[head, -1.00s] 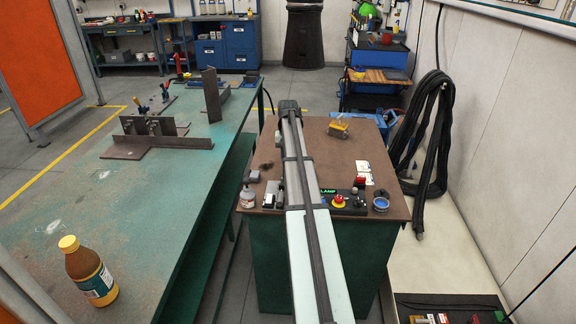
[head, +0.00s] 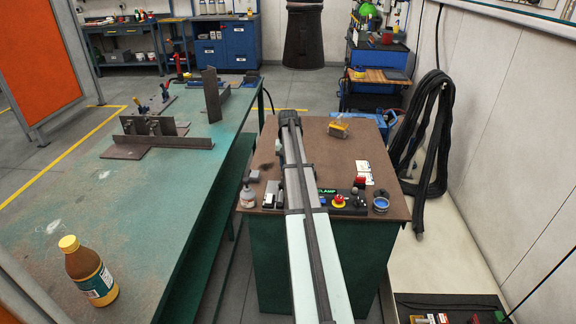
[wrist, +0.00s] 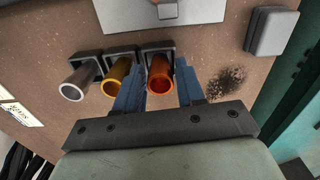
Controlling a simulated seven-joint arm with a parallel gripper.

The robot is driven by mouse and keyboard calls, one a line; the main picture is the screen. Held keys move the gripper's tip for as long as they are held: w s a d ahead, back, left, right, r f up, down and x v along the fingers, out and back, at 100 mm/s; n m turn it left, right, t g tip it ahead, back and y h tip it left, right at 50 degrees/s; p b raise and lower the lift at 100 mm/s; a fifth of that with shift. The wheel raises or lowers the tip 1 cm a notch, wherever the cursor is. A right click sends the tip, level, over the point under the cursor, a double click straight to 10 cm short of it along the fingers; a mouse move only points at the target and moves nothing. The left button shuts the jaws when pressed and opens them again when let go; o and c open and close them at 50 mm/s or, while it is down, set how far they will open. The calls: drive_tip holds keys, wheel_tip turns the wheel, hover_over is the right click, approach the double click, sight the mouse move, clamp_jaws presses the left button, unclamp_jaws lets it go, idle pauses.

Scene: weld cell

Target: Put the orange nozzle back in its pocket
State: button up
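In the wrist view the orange nozzle (wrist: 159,78) is between the two blue fingers of my gripper (wrist: 160,88), which appear closed against its sides. Its open round end faces the camera. A dark pocket block (wrist: 158,48) shows right behind it; I cannot tell how deep the nozzle sits in it. To the left, a yellow nozzle (wrist: 116,76) and a silver nozzle (wrist: 76,88) stand in similar dark blocks.
The brown bench top (head: 340,160) carries a yellow-and-grey item (head: 338,128) and a control panel with an emergency button (head: 339,201). A green table (head: 150,210) is at left.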

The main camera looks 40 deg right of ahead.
wheel_tip(320, 180, up, 12)
drive_tip(key=shift+r, duration=0.15)
idle(0.5)
idle(0.4)
drive_tip(key=s+a+f+n+h, duration=0.1)
drive_tip(key=s+a+f+n, duration=0.1)
drive_tip(key=a, duration=1.2)
drive_tip(key=s+a+f+n+h, duration=0.1)
drive_tip(key=a+f+n, duration=0.15)
drive_tip(key=a, duration=1.15)
drive_tip(key=s+a+f+n+g+y, duration=0.1)
drive_tip(key=s+a+f, duration=0.35)
drive_tip(key=f, duration=0.65)
drive_tip(key=s+a+f+g, duration=0.1)
drive_tip(key=s+a+f, duration=0.35)
drive_tip(key=f, duration=0.55)
drive_tip(key=s+a+f+n+g+y, duration=0.1)
drive_tip(key=s+a+f+g, duration=0.15)
drive_tip(key=s+f, duration=0.6)
drive_tip(key=s+a+f+g, duration=0.1)
drive_tip(key=s+a+f, duration=0.3)
drive_tip(key=s+f, duration=0.5)
drive_tip(key=s+a+f+n+g, duration=0.1)
drive_tip(key=s+a+f, duration=0.4)
drive_tip(key=s+f, duration=0.5)
drive_tip(key=s, duration=0.8)
drive_tip(key=shift+s+f, duration=0.25)
drive_tip(key=shift+s, duration=0.05)
